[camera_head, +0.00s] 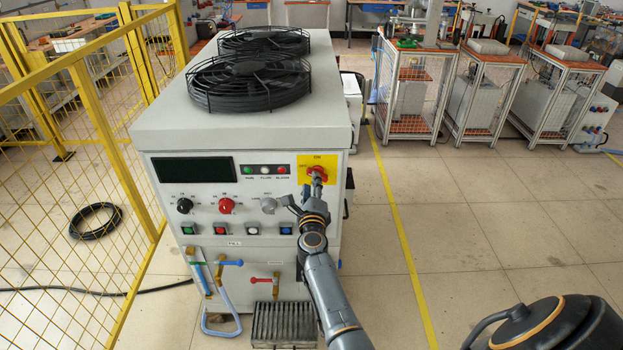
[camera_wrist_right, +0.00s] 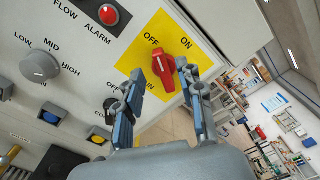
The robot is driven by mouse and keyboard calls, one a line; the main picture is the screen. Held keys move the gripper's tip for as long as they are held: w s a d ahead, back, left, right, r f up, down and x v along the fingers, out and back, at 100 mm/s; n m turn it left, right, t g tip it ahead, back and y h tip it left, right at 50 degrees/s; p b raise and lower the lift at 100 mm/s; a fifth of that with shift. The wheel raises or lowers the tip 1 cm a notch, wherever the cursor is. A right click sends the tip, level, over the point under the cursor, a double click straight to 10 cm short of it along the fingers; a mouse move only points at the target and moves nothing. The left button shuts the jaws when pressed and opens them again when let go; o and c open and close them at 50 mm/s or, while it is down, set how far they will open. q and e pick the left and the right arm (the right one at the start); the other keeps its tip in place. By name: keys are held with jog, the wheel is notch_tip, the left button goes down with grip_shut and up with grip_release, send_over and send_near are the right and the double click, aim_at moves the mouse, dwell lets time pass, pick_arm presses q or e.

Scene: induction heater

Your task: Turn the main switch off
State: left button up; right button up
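The main switch is a red rotary knob on a yellow plate (camera_head: 332,184), at the upper right of the grey heater's front panel. In the right wrist view the red knob (camera_wrist_right: 166,84) sits below the words OFF and ON. Its upper end appears to point closer to OFF, though the finger beside it partly hides it. My right gripper (camera_head: 312,188) is at the knob. In the wrist view its two fingers (camera_wrist_right: 159,70) are apart, with the knob between or just beyond their tips. I cannot tell whether they touch it. My left gripper is not in view.
The heater cabinet (camera_head: 165,132) carries two black fans on top. Other knobs and several coloured buttons lie left of and below the switch. A yellow mesh fence (camera_head: 103,125) stands to the left.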

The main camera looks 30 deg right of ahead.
jog(key=v, duration=0.3)
jog(key=shift+s, duration=0.1)
